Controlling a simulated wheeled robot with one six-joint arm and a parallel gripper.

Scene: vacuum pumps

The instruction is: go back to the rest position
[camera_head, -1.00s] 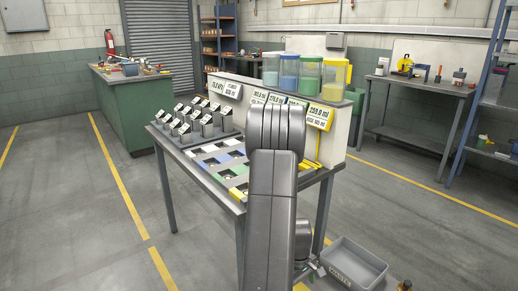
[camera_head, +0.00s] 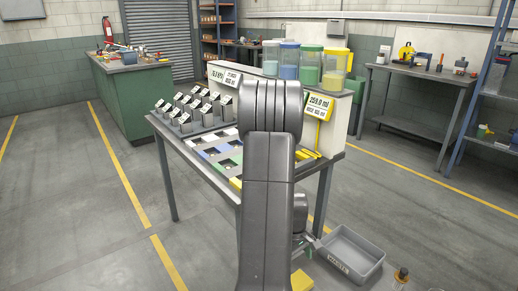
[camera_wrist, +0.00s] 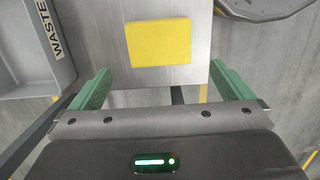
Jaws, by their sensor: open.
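My gripper (camera_wrist: 163,88) shows in the wrist view with its two green fingers wide apart and nothing between them. A yellow square (camera_wrist: 159,43) on a grey metal surface lies beyond the fingers, apart from them. In the head view my arm stands in front of the work table (camera_head: 204,172), and the gripper's fingertips are mostly hidden behind it at the lower right. The table carries several grey units with small displays (camera_head: 190,108) and a board with coloured squares (camera_head: 215,150).
A grey waste bin (camera_head: 351,254) stands at the lower right; its edge also shows in the wrist view (camera_wrist: 30,62). Coloured containers (camera_head: 311,64) stand on the panel behind the table. A green bench (camera_head: 137,103) is at the left, with open floor before it.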

